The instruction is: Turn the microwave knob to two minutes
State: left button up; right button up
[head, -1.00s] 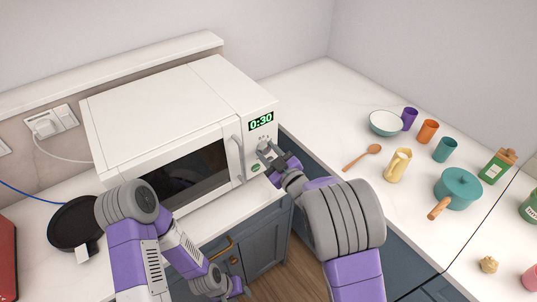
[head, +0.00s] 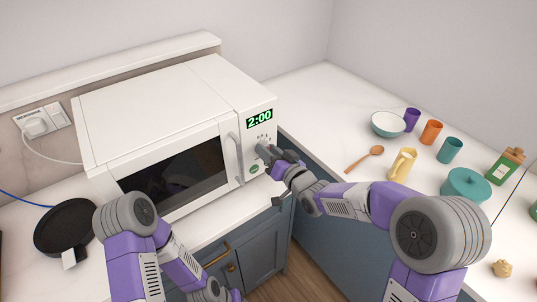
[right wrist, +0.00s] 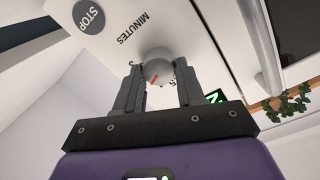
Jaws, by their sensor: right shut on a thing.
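The white microwave (head: 150,105) stands on the counter with its door shut. Its green display (head: 259,118) reads 2:00. My right gripper (head: 266,152) is at the control panel and shut on the knob, which it mostly hides in the head view. In the right wrist view, the grey round knob (right wrist: 159,67) with a red mark sits between the fingertips of my right gripper (right wrist: 160,84), below the word MINUTES. A round STOP button (right wrist: 89,16) is beside it. My left arm is low at the front left; its gripper's fingers are not clearly seen.
The microwave's door handle (head: 236,158) is just left of the panel. A black pan (head: 66,226) lies left of the microwave. The right counter holds a bowl (head: 388,124), a wooden spoon (head: 364,159), a yellow jug (head: 402,164), several cups and a teal pot (head: 466,186).

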jog(key=shift+f+m, duration=0.1)
jog(key=shift+m, duration=1)
jog(key=o, duration=1)
jog(key=shift+o, duration=0.2)
jog(key=v, duration=0.7)
jog(key=shift+s+d, duration=0.2)
